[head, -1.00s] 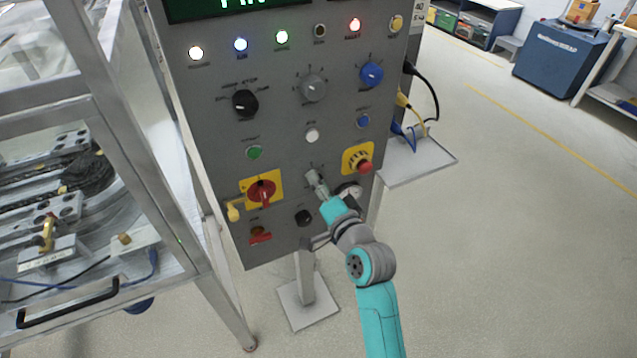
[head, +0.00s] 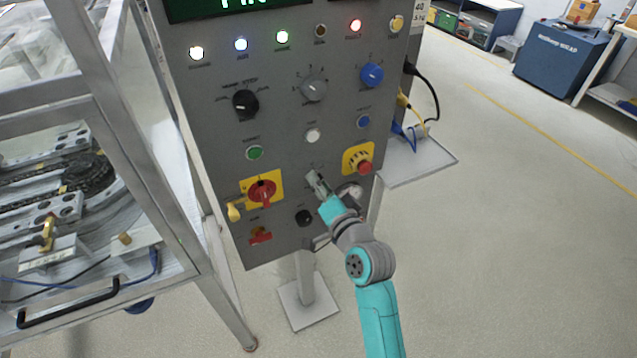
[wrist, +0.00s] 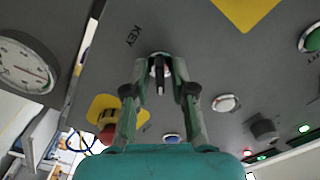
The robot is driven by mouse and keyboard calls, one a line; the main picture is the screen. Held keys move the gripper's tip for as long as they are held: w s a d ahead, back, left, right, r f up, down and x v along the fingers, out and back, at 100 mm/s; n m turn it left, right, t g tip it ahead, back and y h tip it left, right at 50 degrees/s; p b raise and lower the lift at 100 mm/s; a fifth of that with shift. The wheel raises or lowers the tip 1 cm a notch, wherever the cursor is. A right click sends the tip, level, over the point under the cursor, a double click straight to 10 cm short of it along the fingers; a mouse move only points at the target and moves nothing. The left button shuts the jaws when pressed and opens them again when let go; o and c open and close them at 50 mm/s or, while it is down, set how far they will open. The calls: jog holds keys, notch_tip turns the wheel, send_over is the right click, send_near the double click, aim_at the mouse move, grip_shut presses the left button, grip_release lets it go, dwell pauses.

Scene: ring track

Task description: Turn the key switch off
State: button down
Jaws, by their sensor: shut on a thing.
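The grey control panel (head: 200,100) faces me. The key switch (wrist: 160,68) is low in its middle, with a light ring and a dark key standing out of it, near the word KEY in the wrist view. My gripper (wrist: 161,75) has its two fingers on either side of the key and is shut on it. In the head view my gripper (head: 316,181) reaches the panel from the lower right and covers most of the switch. I cannot read the switch's position marks.
A red rotary switch on a yellow plate (head: 249,189) is left of my gripper. A red emergency button (head: 364,167) is close on its right, and a round gauge (wrist: 25,68) is nearby. A metal-framed machine (head: 165,200) stands left; floor at right is open.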

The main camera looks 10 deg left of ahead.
jog(key=n, duration=1)
jog(key=shift+f, duration=0.1)
jog(key=shift+n, duration=0.4)
jog(key=c, duration=1.3)
grip_release()
jog(key=shift+o, duration=0.2)
jog(key=v, duration=1.2)
jog(key=shift+d, duration=0.1)
